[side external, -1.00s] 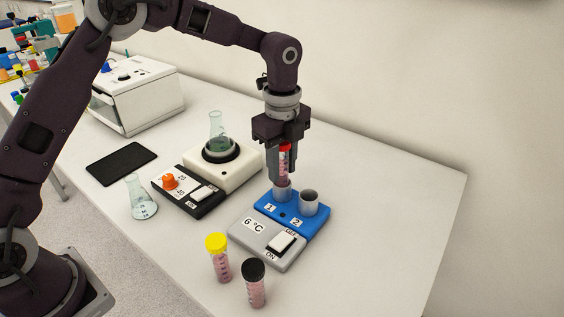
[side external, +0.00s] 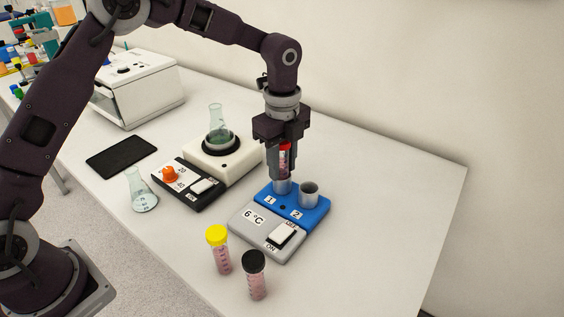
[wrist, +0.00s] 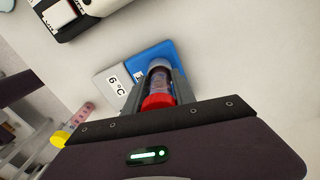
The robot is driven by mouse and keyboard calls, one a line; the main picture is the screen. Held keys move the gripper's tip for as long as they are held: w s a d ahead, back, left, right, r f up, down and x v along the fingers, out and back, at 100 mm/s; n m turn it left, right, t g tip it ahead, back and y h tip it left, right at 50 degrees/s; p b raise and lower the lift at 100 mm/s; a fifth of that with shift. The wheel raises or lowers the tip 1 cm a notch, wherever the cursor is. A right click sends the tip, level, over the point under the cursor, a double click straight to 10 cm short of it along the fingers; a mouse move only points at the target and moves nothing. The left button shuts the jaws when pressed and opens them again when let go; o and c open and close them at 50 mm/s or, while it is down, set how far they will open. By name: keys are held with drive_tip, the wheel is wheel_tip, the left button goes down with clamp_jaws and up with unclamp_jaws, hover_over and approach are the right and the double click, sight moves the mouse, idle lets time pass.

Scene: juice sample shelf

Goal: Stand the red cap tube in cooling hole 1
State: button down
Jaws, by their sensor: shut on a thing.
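The red cap tube (side external: 285,147) is upright between the fingers of my gripper (side external: 282,170), which is shut on it. It stands directly over cooling hole 1 (side external: 281,187), the left metal cup of the blue block. Its lower end is at the cup's mouth; the fingers hide how far it is inside. In the wrist view the red cap (wrist: 158,101) is nearest, with the tube lined up with the cup beyond. Cooling hole 2 (side external: 309,194) is empty to its right. The cooler (side external: 240,232) has a grey front reading 6 °C.
A yellow-cap tube (side external: 221,258) and a black-cap tube (side external: 256,283) stand in front of the cooler. A hotplate (side external: 247,165) with a flask (side external: 216,128) is to the left, beside another flask (side external: 142,197) and a black pad (side external: 122,158). The right table is clear.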

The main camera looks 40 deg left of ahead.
idle(0.3)
drive_tip(key=shift+r, duration=1.5)
drive_tip(key=shift+f, duration=1.6)
drive_tip(key=shift+r, duration=0.1)
drive_tip(key=shift+r, duration=1.5)
drive_tip(key=c, duration=0.9)
unclamp_jaws()
drive_tip(key=shift+c, duration=0.2)
